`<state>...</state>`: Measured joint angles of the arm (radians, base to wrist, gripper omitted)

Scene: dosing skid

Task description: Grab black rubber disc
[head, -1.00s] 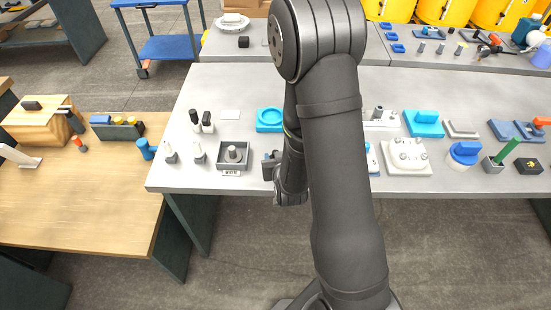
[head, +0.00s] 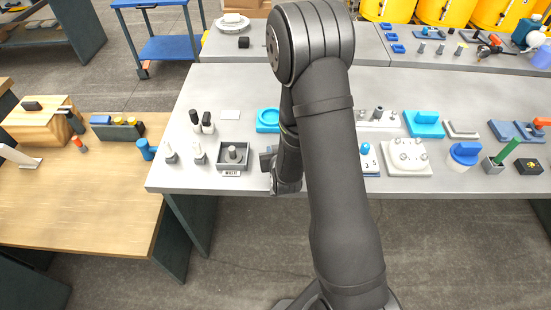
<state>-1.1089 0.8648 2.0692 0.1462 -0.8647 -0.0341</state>
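I cannot make out a black rubber disc for certain in the head view; it may be hidden behind my arm or too small to tell. A grey peg (head: 232,153) stands upright in that tray. The gripper's fingers are small and partly hidden by the wrist, so its opening and anything in it cannot be told.
A white plate with knobs (head: 407,156) and a blue-lidded cup (head: 463,155) are to the right. My arm hides the bench middle.

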